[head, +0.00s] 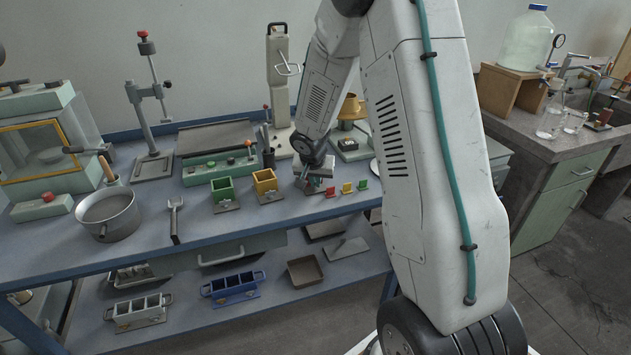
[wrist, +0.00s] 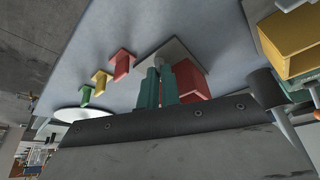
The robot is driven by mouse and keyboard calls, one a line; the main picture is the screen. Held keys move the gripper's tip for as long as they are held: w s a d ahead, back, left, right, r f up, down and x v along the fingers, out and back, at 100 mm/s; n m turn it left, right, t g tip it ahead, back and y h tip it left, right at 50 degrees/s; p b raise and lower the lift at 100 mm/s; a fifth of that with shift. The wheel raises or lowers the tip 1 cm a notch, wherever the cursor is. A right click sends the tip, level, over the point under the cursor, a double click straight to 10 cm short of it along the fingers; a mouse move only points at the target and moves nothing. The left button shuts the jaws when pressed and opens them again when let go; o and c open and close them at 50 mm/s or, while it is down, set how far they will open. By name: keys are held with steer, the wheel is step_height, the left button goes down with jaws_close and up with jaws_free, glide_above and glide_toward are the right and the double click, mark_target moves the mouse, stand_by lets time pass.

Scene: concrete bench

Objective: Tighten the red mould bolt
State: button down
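The red mould (wrist: 190,78) stands on its grey base plate in the wrist view, just right of my fingers. In the head view my arm end mostly hides it. My gripper (wrist: 160,88) points at the plate beside the mould with its two teal fingers close together. A small grey round part, which looks like the red mould bolt (wrist: 160,60), shows at the fingertips. I cannot tell whether the fingers press on it. In the head view my gripper (head: 314,186) is low over the bench, right of the yellow mould (head: 265,183).
The green mould (head: 223,189) stands left of the yellow one. Small red (head: 331,192), yellow (head: 347,188) and green (head: 362,184) pieces stand in a row right of my gripper. A pan (head: 108,214) and a wrench-like tool (head: 174,218) lie farther left on the blue bench.

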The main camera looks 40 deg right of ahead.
stand_by(0.4)
steer(key=c, duration=1.6)
jaws_free()
steer(key=v, duration=0.7)
steer(key=shift+r, duration=0.4)
steer(key=shift+a, duration=0.15)
